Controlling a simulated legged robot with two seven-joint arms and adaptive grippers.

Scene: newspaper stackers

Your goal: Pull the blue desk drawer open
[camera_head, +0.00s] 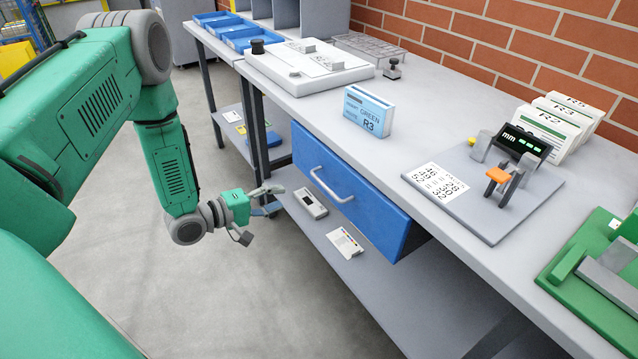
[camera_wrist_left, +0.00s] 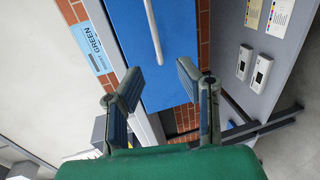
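The blue desk drawer (camera_head: 370,207) hangs under the front edge of the grey workbench, its front level with the edge or close to it. A pale curved bar handle (camera_head: 328,186) is fixed across its front. In the left wrist view the drawer front (camera_wrist_left: 182,32) and handle (camera_wrist_left: 153,34) lie beyond the fingertips. My left gripper (camera_head: 262,213) is open and empty, left of the handle and apart from it. In the wrist view its two fingers (camera_wrist_left: 160,72) are spread with the handle's end roughly between them in the picture. My right gripper is not in view.
A lower shelf (camera_head: 395,290) under the drawer holds two small devices. On the benchtop stand a blue-and-white R3 box (camera_head: 368,111), a grey plate (camera_head: 510,205) with a mm display, and a green fixture (camera_head: 590,285). Open floor (camera_head: 230,300) lies in front.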

